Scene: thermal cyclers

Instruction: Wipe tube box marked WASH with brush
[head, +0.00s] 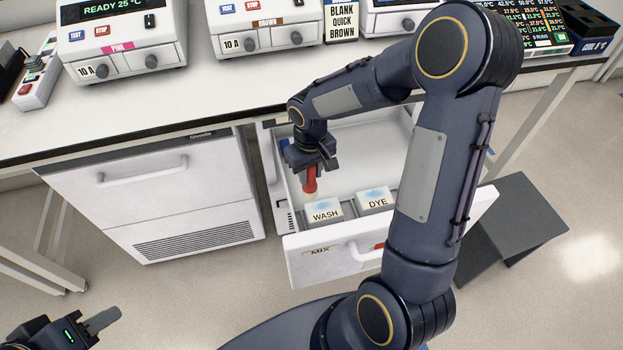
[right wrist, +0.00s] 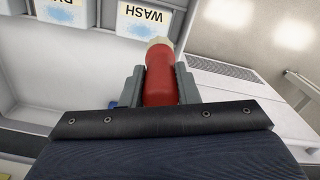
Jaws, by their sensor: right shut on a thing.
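The brush (head: 310,181) has a red handle and a pale tip that points down. My right gripper (head: 313,168) is shut on its handle, inside the open drawer. The right wrist view shows the red handle (right wrist: 160,80) between the two fingers. The tube box marked WASH (head: 324,213) sits near the drawer's front, with a blue patch on its top. The brush tip is just behind it in the head view; whether they touch I cannot tell. The WASH label also shows in the right wrist view (right wrist: 145,17). My left gripper (head: 101,321) is low at the left, away from the drawer.
A box marked DYE (head: 376,201) stands right of WASH. The open drawer (head: 310,263) is marked MIX; a red thing is partly hidden near its front. A closed white cabinet front (head: 160,195) is at its left. Thermal cyclers (head: 122,38) stand on the bench above.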

